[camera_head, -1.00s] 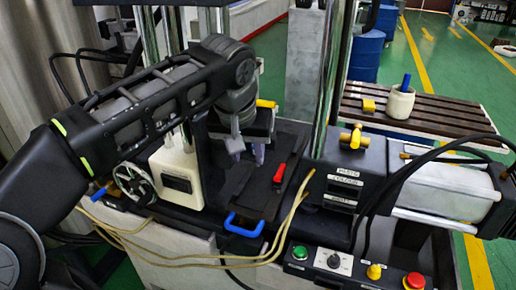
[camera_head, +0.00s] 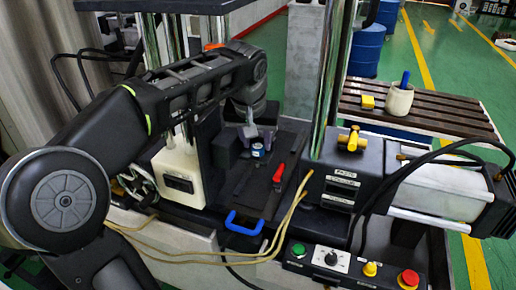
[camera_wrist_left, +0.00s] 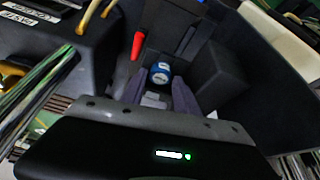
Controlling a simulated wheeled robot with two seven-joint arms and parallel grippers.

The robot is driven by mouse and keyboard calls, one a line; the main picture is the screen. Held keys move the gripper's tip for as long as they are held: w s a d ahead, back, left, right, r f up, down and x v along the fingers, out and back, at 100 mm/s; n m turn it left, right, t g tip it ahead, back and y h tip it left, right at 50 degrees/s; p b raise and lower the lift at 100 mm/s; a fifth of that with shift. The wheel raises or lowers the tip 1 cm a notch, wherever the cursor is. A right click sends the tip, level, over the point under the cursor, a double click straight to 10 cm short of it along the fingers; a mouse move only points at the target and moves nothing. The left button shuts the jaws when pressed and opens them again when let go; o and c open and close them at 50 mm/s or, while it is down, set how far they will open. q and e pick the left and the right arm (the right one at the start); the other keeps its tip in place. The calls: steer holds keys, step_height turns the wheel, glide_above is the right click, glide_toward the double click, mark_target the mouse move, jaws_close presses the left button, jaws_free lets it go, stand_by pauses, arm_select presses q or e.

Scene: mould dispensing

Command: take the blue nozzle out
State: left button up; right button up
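The blue nozzle (camera_head: 257,152) is a short blue cylinder with a white mark, at the dark mould area in the middle of the head view. It also shows in the left wrist view (camera_wrist_left: 160,73), just ahead of and between the fingertips. My left gripper (camera_head: 258,139) is at the nozzle, its two grey fingers apart. In the left wrist view the left gripper (camera_wrist_left: 158,86) looks open, one finger on each side of the nozzle; contact cannot be told. The nozzle's lower end is hidden. My right gripper is not in view.
A red-handled tool (camera_head: 279,173) lies right of the nozzle, and a blue handle (camera_head: 244,223) is in front. A dark block (camera_wrist_left: 217,78) stands close beside the nozzle. A shiny column (camera_head: 325,80) and black machine block (camera_head: 345,170) stand to the right.

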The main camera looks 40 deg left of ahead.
arm_select(q)
steer(key=shift+w+a+f, duration=0.15)
steer(key=shift+w+f, duration=0.05)
steer(key=shift+f, duration=0.4)
jaws_close()
stand_by(0.3)
